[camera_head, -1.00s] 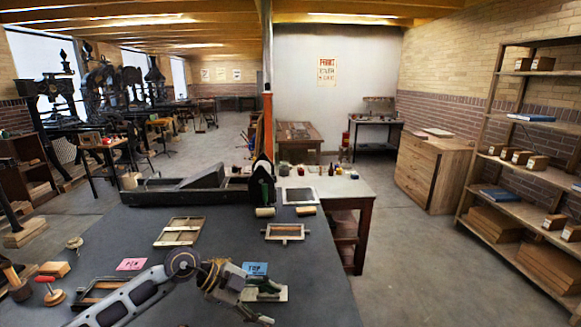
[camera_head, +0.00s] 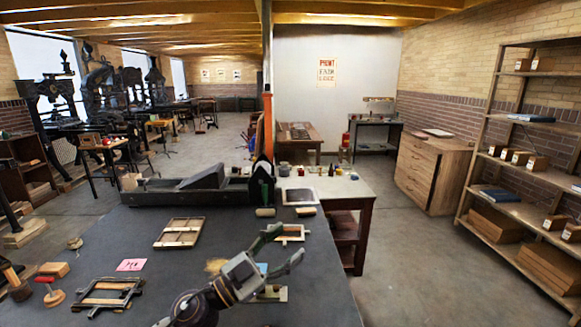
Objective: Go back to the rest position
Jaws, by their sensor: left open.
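My left gripper (camera_head: 287,247) is in the lower middle of the head view, above the dark table (camera_head: 130,225). Its two fingers are spread apart with nothing between them. It partly covers a small wooden frame (camera_head: 293,238) and a blue card (camera_head: 262,268). A pale block with a green part (camera_head: 272,293) lies just below it in the picture. My right gripper is not in view.
A pink card (camera_head: 131,265) and a dark wooden frame (camera_head: 108,296) lie on the left of the table. Another frame (camera_head: 178,233) lies mid-table. A long black press bed (camera_head: 190,190) stands along the back.

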